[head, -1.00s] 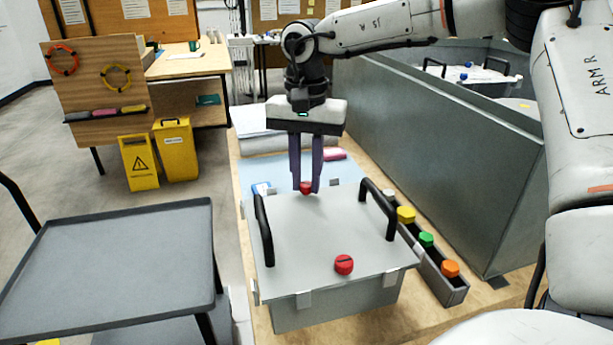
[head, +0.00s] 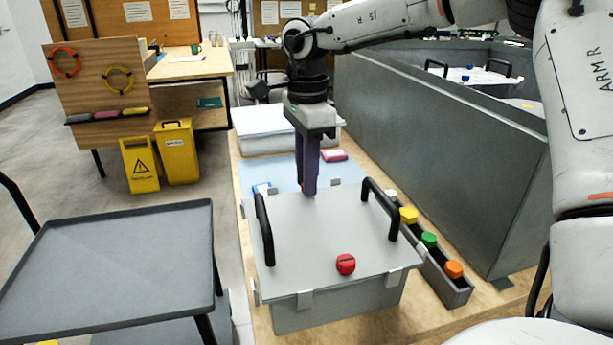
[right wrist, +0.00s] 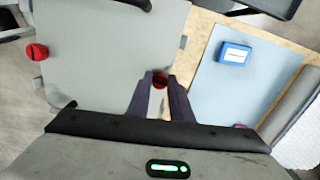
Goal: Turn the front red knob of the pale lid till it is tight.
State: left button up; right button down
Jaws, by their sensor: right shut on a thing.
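The pale lid (head: 320,225) lies on a grey box and has two black handles and two red knobs. One red knob (head: 346,264) is at the edge nearer to me, with nothing touching it. The other red knob (right wrist: 160,78) is at the far edge. My right gripper (head: 309,192) points straight down there, shut on this far knob, which its fingers mostly hide in the head view. In the right wrist view the fingertips (right wrist: 160,86) sit on either side of the knob. My left gripper is not in view.
A narrow rack (head: 457,290) with coloured caps stands right of the box, beside a tall grey tank wall (head: 450,170). A blue mat (right wrist: 225,95) with a small blue box (right wrist: 235,53) lies behind the lid. An empty dark tray cart (head: 110,265) stands at the left.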

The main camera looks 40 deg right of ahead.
jog(key=m, duration=0.6)
jog(key=shift+w+d+r+m+b, duration=0.1)
jog(key=shift+w+d+m+b, duration=0.05)
jog(key=shift+d+m+b, duration=0.2)
jog(key=m, duration=0.5)
jog(key=shift+b, duration=0.4)
jog(key=m, duration=0.5)
jog(key=shift+m, duration=0.35)
jog(key=m, duration=1.2)
jog(key=shift+d+r+m+b, duration=0.1)
jog(key=shift+m+b, duration=0.2)
jog(key=shift+m, duration=0.1)
jog(key=m, duration=1)
jog(key=shift+m, duration=0.4)
jog(key=m, duration=0.5)
